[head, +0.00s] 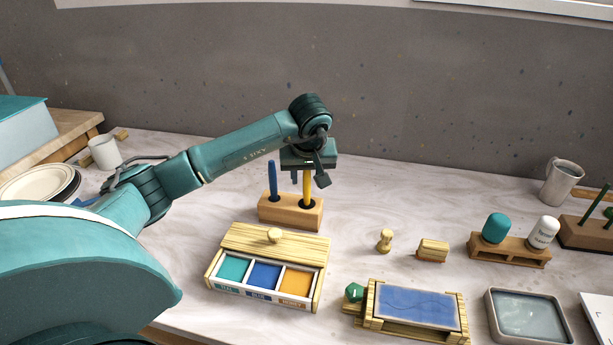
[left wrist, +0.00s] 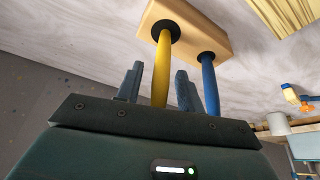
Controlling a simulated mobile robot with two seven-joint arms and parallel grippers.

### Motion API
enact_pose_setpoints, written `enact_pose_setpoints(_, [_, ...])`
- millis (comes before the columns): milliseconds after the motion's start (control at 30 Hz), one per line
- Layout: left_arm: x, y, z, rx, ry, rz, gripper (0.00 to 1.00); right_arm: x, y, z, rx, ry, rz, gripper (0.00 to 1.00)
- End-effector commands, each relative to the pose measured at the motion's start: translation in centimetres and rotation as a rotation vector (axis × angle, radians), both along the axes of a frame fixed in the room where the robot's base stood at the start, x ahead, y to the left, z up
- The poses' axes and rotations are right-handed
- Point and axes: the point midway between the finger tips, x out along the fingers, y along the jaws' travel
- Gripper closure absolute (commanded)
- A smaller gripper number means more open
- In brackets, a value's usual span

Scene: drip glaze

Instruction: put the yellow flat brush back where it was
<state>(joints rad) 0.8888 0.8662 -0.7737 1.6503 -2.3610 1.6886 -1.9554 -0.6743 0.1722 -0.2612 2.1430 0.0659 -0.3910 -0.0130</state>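The yellow flat brush (head: 307,187) stands upright with its lower end in the right hole of a wooden holder (head: 288,212). My left gripper (head: 306,172) is above the holder, pointing down at the brush. In the left wrist view, the yellow handle (left wrist: 162,75) runs between my two fingers (left wrist: 160,88), with a gap showing on each side. The left gripper is open around the handle. A blue-handled brush (head: 272,180) stands in the holder's left hole; it also shows in the left wrist view (left wrist: 208,80), beside one finger. The brush's top is hidden by the gripper. My right gripper is not in view.
A wooden glaze box (head: 318,290) with teal, blue and orange compartments sits in front of the holder. To the right are a small wooden knob (head: 384,241), a wooden block (head: 432,250), a blue-topped frame (head: 415,305) and a grey tray (head: 527,318).

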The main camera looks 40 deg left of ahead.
Motion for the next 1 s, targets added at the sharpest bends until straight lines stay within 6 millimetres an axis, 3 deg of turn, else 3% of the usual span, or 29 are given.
enact_pose_setpoints(300, [-1.8,-1.6,6.2,0.000,-0.008,-0.002,0.63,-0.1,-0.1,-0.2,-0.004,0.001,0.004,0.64])
enact_pose_setpoints(500, [-2.9,-2.5,9.2,0.000,-0.004,-0.001,0.63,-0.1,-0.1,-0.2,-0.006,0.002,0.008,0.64])
enact_pose_setpoints(700, [-3.3,-2.8,10.4,0.000,-0.001,0.000,0.63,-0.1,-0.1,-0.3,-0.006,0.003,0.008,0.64])
enact_pose_setpoints(1000, [-3.3,-2.8,10.4,0.001,-0.001,0.000,0.63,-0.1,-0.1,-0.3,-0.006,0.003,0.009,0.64])
